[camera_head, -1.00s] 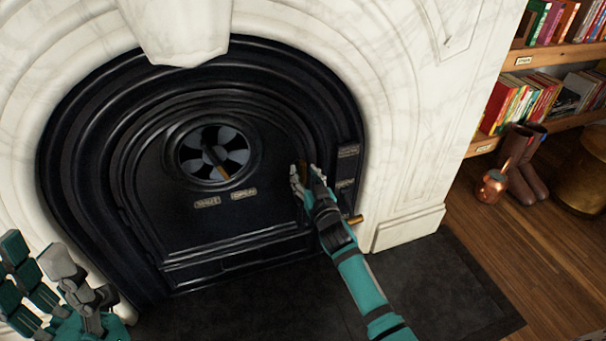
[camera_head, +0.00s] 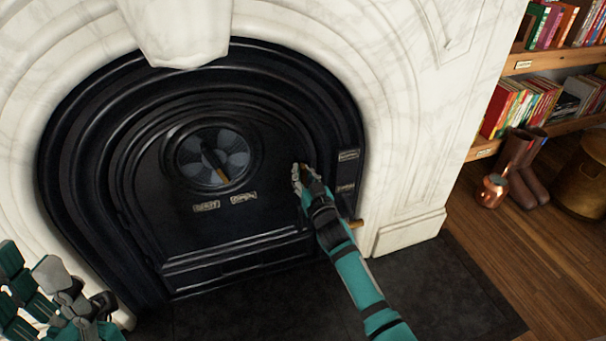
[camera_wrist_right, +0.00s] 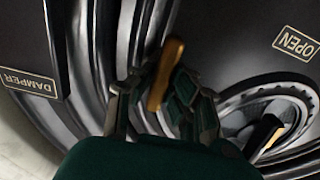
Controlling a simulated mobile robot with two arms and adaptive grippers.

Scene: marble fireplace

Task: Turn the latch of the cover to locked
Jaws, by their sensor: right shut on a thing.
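The black cover (camera_head: 240,215) stands upright in the fireplace arch. Its latch (camera_head: 304,169) is a small brass-coloured handle at the cover's right side, largely hidden by my right gripper in the head view. In the wrist view the latch (camera_wrist_right: 166,72) shows as a slim, slightly tilted bar between the fingers. My right gripper (camera_head: 300,178) is shut on it; its fingers also show in the wrist view (camera_wrist_right: 160,95). My left gripper (camera_head: 38,270) is at the lower left, away from the cover, open and empty, partly cut off by the frame.
A round vent (camera_head: 214,157) with a brass-tipped handle is in the cover, above two small label plates (camera_head: 225,202). Labels (camera_head: 347,170) sit on the frame to the right. Shelves, boots (camera_head: 522,170) and a copper pot (camera_head: 493,190) are farther right.

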